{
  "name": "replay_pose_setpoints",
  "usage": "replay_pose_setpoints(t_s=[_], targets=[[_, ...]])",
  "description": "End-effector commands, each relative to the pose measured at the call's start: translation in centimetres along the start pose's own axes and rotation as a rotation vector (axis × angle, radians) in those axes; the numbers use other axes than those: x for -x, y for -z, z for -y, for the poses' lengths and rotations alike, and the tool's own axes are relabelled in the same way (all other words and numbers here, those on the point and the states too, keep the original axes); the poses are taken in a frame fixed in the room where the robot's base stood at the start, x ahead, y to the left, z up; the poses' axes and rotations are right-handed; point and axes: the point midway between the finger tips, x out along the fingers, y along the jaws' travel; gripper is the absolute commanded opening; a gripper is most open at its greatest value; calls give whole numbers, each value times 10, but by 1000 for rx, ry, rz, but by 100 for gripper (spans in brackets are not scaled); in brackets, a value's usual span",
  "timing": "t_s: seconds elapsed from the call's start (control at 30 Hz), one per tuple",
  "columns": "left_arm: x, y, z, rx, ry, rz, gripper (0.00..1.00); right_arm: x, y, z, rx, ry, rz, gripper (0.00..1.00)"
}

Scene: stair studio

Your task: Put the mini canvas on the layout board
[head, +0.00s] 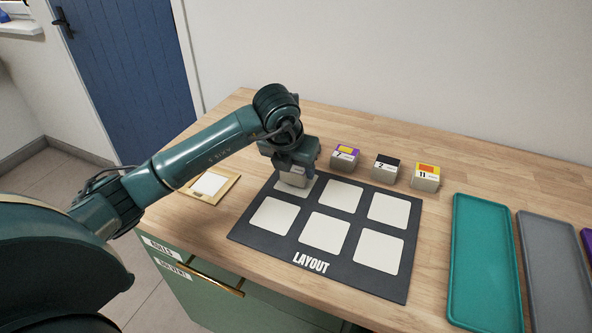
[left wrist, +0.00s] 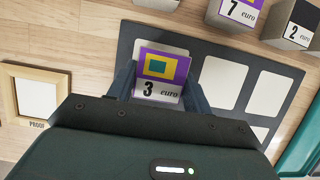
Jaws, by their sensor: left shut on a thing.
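The mini canvas (head: 292,180) is a small grey block. In the left wrist view its purple face with a yellow and teal picture and a "3 euro" label (left wrist: 160,76) shows between my fingers. My left gripper (head: 291,168) is shut on it, pointing down over the back-left white square of the layout board (head: 372,283). The board is dark with several white squares, and the others in the head view look empty. It also shows in the left wrist view (left wrist: 222,48). I cannot tell whether the block touches the board. My right gripper is not in view.
Behind the board stand blocks marked 7 (head: 345,158), 2 (head: 386,168) and 11 (head: 426,177). A wooden frame labelled PROOF (left wrist: 37,124) lies left of the board. A teal tray (head: 485,265) and a grey tray (head: 550,270) lie to the right.

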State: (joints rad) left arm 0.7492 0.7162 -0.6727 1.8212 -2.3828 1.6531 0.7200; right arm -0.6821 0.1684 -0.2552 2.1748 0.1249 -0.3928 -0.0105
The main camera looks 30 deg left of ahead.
Motion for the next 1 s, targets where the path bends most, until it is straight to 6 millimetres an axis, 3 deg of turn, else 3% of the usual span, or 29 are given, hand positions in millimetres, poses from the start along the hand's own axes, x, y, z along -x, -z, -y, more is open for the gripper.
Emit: replay_pose_setpoints(t_s=[0.1, 0.4, 0.43, 0.67, 1.0], targets=[[-12, 5, 0, -1, 1, -1, 28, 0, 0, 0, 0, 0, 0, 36], [-15, 6, 0, -1, 0, 0, 28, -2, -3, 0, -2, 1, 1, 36], [-15, 6, 0, -1, 0, 0, 51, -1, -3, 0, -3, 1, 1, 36], [-14, 6, 0, 0, 0, 0, 70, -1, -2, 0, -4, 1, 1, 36], [-9, 4, 0, 0, 1, 0, 72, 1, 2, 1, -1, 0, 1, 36]])
